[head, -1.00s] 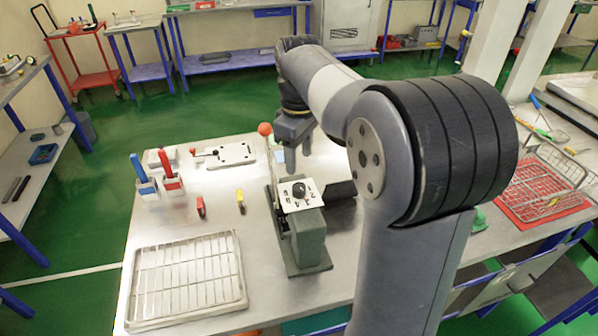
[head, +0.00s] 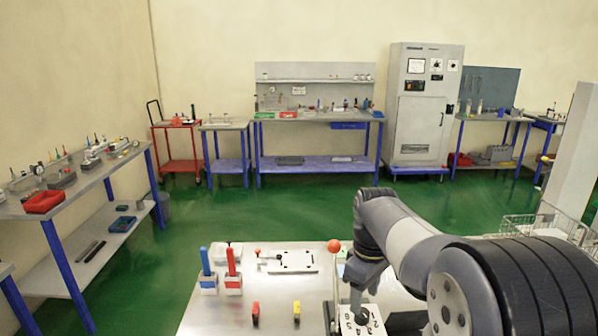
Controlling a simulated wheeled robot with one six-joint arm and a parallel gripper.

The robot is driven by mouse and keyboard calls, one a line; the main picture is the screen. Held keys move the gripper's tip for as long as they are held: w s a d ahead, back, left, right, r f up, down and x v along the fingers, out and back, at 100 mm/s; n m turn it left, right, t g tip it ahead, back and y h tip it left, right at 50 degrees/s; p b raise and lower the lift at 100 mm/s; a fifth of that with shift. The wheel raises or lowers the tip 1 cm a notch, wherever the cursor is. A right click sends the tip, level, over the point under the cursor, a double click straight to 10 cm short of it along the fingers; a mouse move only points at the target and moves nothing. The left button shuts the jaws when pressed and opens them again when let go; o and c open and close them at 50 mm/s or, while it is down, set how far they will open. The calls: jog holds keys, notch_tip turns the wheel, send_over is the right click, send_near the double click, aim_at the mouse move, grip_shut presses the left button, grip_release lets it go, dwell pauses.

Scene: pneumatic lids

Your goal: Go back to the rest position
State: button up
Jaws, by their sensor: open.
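My gripper (head: 355,298) hangs at the end of my arm over the right part of the metal table (head: 190,322) in the head view. It points down, just behind the white dial plate (head: 362,322) with printed digits. The red ball-ended lever (head: 333,246) stands just left of it. I see nothing held between the fingers, though the fingertips are small and partly hidden by the plate and the device. My arm comes in from the lower right and covers the table's right side.
A blue-handled tool (head: 205,262) and a red-handled tool (head: 231,262) stand in white holders at the table's left. Behind are a fixture plate (head: 290,262), green floor (head: 270,210), and a tall grey cabinet (head: 420,110).

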aim_at(362, 312)
notch_tip(362, 312, down, 5)
jog(key=shift+r, duration=0.1)
jog(key=shift+m, duration=0.3)
